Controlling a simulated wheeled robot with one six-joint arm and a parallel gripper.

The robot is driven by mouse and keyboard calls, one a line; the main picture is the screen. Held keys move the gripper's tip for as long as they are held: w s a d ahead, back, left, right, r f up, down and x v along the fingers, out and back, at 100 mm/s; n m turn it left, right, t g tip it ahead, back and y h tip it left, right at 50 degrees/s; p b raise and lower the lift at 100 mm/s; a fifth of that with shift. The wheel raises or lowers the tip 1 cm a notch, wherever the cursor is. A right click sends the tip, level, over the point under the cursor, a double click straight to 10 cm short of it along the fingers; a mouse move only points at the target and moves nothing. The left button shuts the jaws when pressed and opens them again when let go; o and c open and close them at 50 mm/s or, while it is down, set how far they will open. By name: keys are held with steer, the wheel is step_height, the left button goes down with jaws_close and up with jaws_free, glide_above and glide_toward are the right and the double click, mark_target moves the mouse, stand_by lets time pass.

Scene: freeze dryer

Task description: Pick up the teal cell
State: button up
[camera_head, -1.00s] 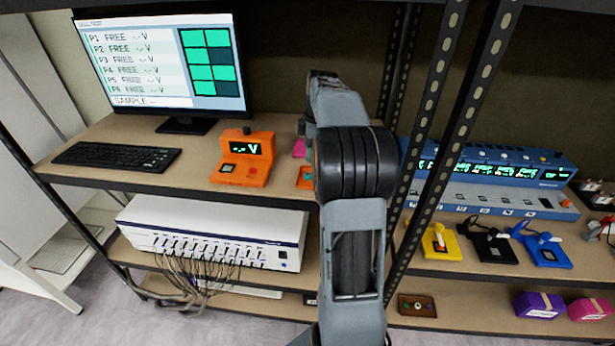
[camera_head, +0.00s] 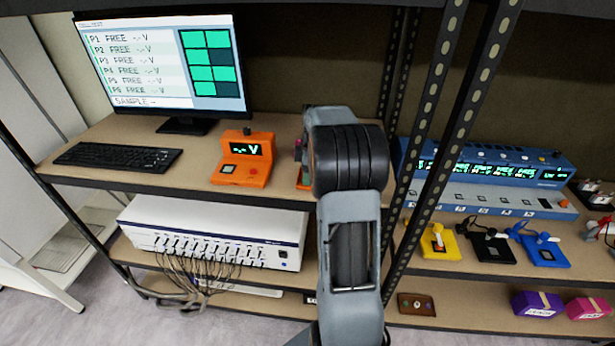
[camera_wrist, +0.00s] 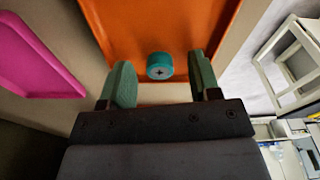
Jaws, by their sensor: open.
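The teal cell (camera_wrist: 160,66) is a small round disc with a plus mark on top. It lies on an orange tray (camera_wrist: 120,20) in the wrist view. My gripper (camera_wrist: 162,80) is open, with its two green-grey fingers on either side of the cell. There is a gap between the cell and each finger, and nothing is held.
A magenta tray (camera_wrist: 40,55) lies left of the orange one in the wrist view. In the head view an orange meter (camera_head: 243,158) and a keyboard (camera_head: 118,157) stand to the left on the shelf. A metal shelf post (camera_head: 430,140) rises just right of my arm.

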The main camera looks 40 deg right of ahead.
steer(key=c, duration=1)
